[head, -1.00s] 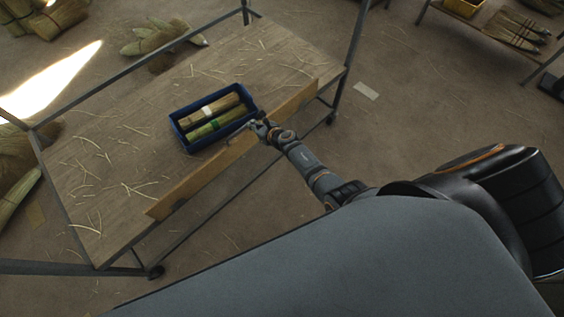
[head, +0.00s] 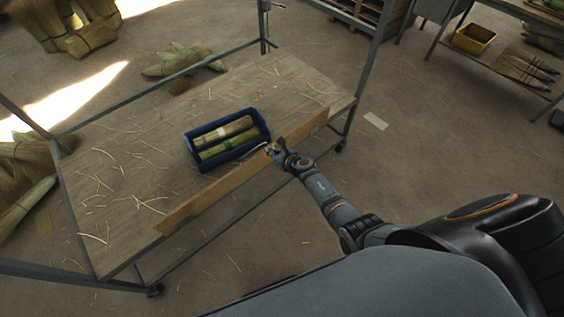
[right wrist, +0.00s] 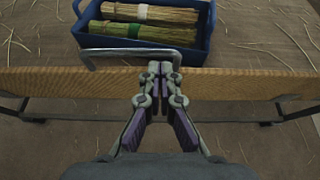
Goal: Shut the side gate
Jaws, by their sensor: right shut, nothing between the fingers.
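The side gate (head: 215,191) is a long wooden board along the near side of the cart; I cannot tell whether it is fully shut. In the right wrist view the board (right wrist: 60,82) runs across the picture. My right gripper (head: 275,150) is at the board, right of its middle. In the right wrist view the gripper (right wrist: 160,72) is shut and empty, its tips over the board and by a bent grey metal bar (right wrist: 108,51). Contact with the bar is unclear. My left gripper is out of view.
A blue bin (head: 192,153) with bundled straw stands on the cart's deck (head: 125,165), close behind the gate. Loose straws lie on the deck. Grey posts and rails (head: 357,75) frame the cart. A shelf with a yellow bin (head: 473,40) stands at the upper right.

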